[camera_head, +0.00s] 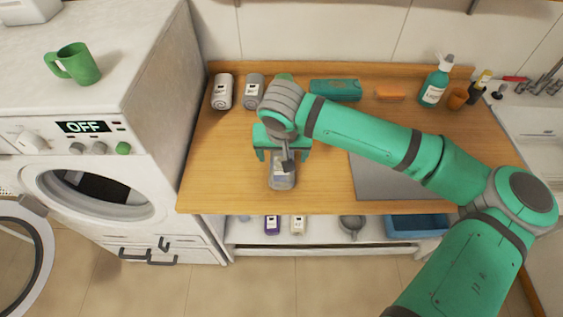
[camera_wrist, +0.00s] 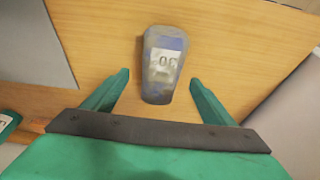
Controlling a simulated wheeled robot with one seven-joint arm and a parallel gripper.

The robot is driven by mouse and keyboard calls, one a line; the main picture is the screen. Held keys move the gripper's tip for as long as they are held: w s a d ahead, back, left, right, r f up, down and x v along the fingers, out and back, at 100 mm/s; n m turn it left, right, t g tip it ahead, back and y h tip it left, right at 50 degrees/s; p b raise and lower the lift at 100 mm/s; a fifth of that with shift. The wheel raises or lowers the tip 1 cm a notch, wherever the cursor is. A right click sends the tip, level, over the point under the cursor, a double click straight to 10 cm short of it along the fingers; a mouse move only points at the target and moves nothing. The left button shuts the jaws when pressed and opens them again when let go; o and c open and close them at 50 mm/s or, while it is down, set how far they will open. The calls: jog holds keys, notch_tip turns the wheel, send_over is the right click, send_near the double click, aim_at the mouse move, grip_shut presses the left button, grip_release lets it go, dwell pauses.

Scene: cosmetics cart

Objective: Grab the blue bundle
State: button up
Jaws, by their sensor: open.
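A grey, see-through-looking pack with a blue and white label (camera_wrist: 165,62) lies on the wooden counter; it also shows in the head view (camera_head: 282,183), near the counter's front edge. It is the bluish bundle-like thing nearest my gripper. My gripper (camera_head: 283,156) is open and empty above and just behind it, partly covering it in the head view. In the wrist view, my gripper's fingers (camera_wrist: 158,78) stand to either side of its near end, apart from it. A teal roll-shaped packet (camera_head: 335,90) lies at the back of the counter; I cannot tell which is the named bundle.
Two grey cans (camera_head: 223,92) stand at the back left. A grey board (camera_head: 375,178) lies to the right under my arm. A spray bottle (camera_head: 436,82) and an orange sponge (camera_head: 390,94) are at the back right. A blue bin (camera_head: 418,224) sits below the counter.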

aim_at(282, 158)
jog(key=shift+x, duration=2.3)
jog(key=shift+w+a, duration=0.1)
jog(key=c, duration=1.3)
jog(key=shift+o, duration=0.2)
jog(key=shift+r, duration=0.1)
jog(key=shift+r, duration=0.1)
